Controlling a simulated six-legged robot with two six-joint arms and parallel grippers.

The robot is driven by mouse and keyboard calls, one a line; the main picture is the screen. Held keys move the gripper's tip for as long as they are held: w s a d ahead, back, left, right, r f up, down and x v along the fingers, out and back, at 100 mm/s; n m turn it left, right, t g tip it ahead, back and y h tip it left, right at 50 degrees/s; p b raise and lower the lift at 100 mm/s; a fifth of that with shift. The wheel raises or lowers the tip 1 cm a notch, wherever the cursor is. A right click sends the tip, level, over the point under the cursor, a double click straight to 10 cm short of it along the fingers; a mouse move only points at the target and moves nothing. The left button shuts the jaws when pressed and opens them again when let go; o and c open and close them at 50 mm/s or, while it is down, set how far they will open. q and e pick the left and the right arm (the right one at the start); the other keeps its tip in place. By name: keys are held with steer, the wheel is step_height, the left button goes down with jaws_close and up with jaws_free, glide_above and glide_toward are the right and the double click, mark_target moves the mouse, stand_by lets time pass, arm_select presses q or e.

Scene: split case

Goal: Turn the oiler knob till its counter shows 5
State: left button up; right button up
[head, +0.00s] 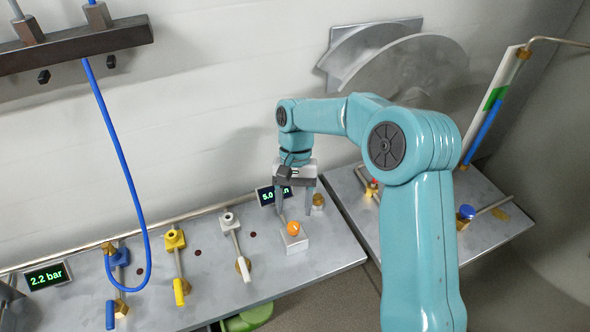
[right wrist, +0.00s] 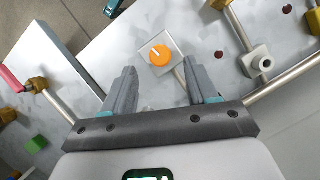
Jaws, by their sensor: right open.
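The oiler knob (head: 293,228) is a small orange knob on a pale square block on the grey bench. In the right wrist view the knob (right wrist: 160,55) shows a white pointer line toward the upper left. A black display (head: 266,196) behind it reads 5.0 in green; the rest of its text is partly covered by my gripper. My right gripper (head: 295,211) is open and empty, pointing down just above and behind the knob. In the right wrist view its fingers (right wrist: 161,73) are spread, with the knob beyond and between the tips. My left gripper is not in view.
Yellow (head: 175,240) and white (head: 229,222) fittings stand left of the knob. A blue hose (head: 122,160) hangs at the left, near a 2.2 bar display (head: 48,275). A gap separates the right bench (head: 500,226). A brass fitting (head: 318,202) is close to the gripper.

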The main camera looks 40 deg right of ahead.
steer(key=p+v, duration=0.1)
steer(key=v, duration=1)
steer(key=shift+r, duration=0.15)
steer(key=shift+d, duration=0.1)
